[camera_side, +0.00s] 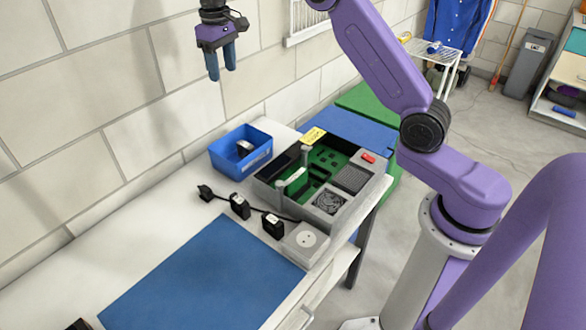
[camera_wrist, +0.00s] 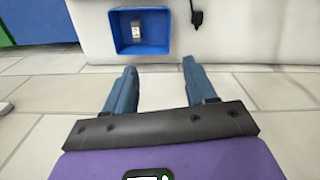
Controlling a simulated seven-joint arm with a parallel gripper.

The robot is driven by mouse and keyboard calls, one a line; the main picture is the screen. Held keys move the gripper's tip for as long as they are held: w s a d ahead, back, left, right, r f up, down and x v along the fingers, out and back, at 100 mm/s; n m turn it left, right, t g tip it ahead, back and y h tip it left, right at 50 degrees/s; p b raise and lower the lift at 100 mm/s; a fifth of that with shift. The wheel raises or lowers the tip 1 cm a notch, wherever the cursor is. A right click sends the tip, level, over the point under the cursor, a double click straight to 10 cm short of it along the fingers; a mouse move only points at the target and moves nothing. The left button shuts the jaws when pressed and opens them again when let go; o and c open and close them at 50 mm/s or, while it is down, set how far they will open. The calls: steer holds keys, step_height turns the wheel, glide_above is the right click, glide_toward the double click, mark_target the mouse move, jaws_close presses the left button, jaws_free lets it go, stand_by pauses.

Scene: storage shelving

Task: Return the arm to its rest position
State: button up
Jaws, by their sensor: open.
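My gripper (camera_side: 221,68) hangs in the air at the upper left of the side view, in front of the block wall and well above the table. Its two blue fingers point down. In the wrist view my gripper (camera_wrist: 158,83) shows its fingers spread apart with nothing between them. My purple arm (camera_side: 385,60) reaches up from its base at the right and leaves the top of the side view, so part of it is hidden.
On the white table (camera_side: 140,245) are a blue bin (camera_side: 226,163) holding a small dark item, an open grey case (camera_side: 325,205) with a green board, several black plugs (camera_side: 239,206), a white socket box (camera_side: 306,241) and a blue mat (camera_side: 205,275). Air around my gripper is clear.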

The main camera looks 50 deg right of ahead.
steer(key=s+a+r+n, duration=0.1)
steer(key=s+a+n, duration=0.3)
steer(key=s, duration=0.6)
steer(key=s+a+n, duration=0.1)
steer(key=s+a, duration=0.5)
steer(key=s, duration=0.5)
steer(key=s+d+f+n, duration=0.2)
steer(key=s, duration=0.6)
steer(key=s+d+f+n, duration=0.1)
steer(key=s+d, duration=0.2)
steer(key=s, duration=0.5)
steer(key=s+d+f+n, duration=0.2)
steer(key=s, duration=0.6)
steer(key=shift+d+f+n, duration=0.2)
steer(key=shift+f+n, duration=0.1)
